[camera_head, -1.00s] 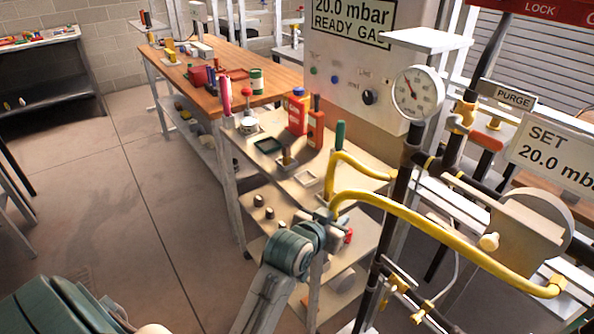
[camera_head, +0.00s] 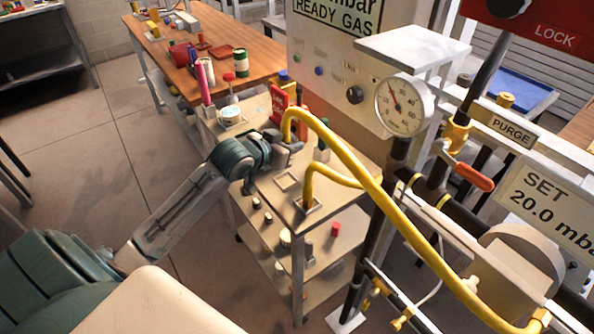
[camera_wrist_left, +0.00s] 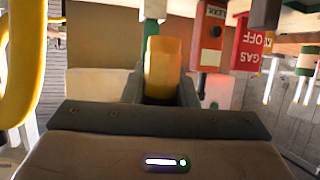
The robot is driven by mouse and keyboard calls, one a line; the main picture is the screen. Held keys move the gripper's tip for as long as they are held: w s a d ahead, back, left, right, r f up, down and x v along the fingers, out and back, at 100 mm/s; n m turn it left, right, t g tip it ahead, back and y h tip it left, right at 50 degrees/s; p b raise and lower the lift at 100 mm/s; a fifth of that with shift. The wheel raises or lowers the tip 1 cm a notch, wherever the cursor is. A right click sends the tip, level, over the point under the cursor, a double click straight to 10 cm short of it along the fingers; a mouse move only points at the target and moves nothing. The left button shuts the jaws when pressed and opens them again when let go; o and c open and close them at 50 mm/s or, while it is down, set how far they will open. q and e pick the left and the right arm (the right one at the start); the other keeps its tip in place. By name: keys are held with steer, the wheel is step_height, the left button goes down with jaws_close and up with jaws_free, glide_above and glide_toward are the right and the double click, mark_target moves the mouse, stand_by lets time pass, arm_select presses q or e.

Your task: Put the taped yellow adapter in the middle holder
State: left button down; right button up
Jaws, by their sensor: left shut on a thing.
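A pale square holder (camera_head: 289,180) on the cart top looks empty, just below the gripper. A second holder (camera_head: 316,206), nearer, has the end of another yellow hose (camera_head: 330,172) at it. Any holder behind the gripper is hidden.
A pressure gauge (camera_head: 404,104) and dark pipes stand close on the right. Open floor (camera_head: 90,150) lies to the left.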

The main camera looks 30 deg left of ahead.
arm_select(q)
steer(key=f, duration=0.4)
steer(key=shift+w+a+f+p, duration=0.1)
steer(key=shift+a+f+p, duration=0.2)
steer(key=shift+f+p, duration=0.1)
steer(key=shift+w+f, duration=0.1)
steer(key=shift+f, duration=2.1)
steer(key=c, duration=1.2)
jaws_free()
steer(key=shift+f, duration=0.15)
steer(key=shift+o, duration=0.2)
